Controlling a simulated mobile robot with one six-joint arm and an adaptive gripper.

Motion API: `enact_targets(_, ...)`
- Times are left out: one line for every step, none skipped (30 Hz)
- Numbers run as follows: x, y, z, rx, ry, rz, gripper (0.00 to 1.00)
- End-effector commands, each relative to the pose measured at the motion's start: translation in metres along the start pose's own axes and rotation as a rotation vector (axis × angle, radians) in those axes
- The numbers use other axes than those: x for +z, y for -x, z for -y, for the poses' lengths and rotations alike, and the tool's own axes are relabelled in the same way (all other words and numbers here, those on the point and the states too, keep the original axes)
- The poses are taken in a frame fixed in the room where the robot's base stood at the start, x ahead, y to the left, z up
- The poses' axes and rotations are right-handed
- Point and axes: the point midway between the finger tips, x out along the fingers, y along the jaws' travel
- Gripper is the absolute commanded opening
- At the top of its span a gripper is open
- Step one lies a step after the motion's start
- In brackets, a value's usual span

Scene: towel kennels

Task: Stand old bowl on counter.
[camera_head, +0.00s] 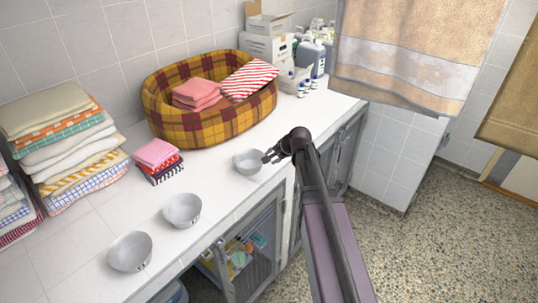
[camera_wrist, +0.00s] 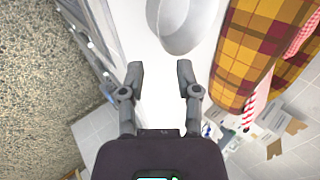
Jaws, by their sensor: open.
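Three grey metal bowls stand upright on the white counter (camera_head: 222,179). One bowl (camera_head: 248,162) is just beyond my gripper's fingertips. A second bowl (camera_head: 182,209) is in the middle, and a third bowl (camera_head: 130,251) is at the near left. I cannot tell which is the old bowl. My gripper (camera_head: 268,157) is open and empty, over the counter's front edge. In the wrist view its two fingers (camera_wrist: 160,66) are apart, with white counter between them. The nearest bowl (camera_wrist: 178,24) is ahead of them, partly cut off by the top of the picture.
A plaid pet basket (camera_head: 210,125) with folded towels stands behind the nearest bowl. Small folded cloths (camera_head: 157,158) and a tall towel stack (camera_head: 62,140) are at left. Boxes (camera_head: 267,42) and bottles (camera_head: 311,57) stand at the back. A towel (camera_head: 415,50) hangs at right.

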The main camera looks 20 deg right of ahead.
Motion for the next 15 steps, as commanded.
enact_targets(0.001, 0.009, 0.002, 0.0, -0.001, 0.0, 0.43)
enact_targets(0.001, 0.012, 0.002, 0.0, -0.001, 0.0, 0.43)
enact_targets(0.001, 0.015, 0.002, 0.0, -0.001, 0.0, 0.43)
enact_targets(0.001, 0.018, 0.002, 0.0, -0.001, 0.0, 0.43)
enact_targets(0.001, 0.02, 0.002, 0.0, -0.001, 0.0, 0.43)
enact_targets(0.001, 0.022, 0.001, 0.0, -0.001, 0.001, 0.43)
enact_targets(0.001, 0.024, 0.001, 0.0, -0.001, 0.001, 0.43)
enact_targets(0.001, 0.025, 0.001, 0.0, -0.001, 0.001, 0.43)
enact_targets(0.001, 0.027, 0.001, 0.0, -0.001, 0.001, 0.43)
enact_targets(0.001, 0.028, 0.001, 0.0, -0.001, 0.001, 0.43)
enact_targets(0.001, 0.028, 0.001, 0.0, 0.0, 0.001, 0.43)
enact_targets(0.001, 0.029, 0.001, 0.0, 0.0, 0.001, 0.43)
enact_targets(0.001, 0.029, 0.001, 0.0, 0.0, 0.001, 0.43)
enact_targets(0.001, 0.029, 0.0, 0.0, 0.0, 0.001, 0.43)
enact_targets(0.001, 0.03, 0.0, 0.0, 0.0, 0.001, 0.43)
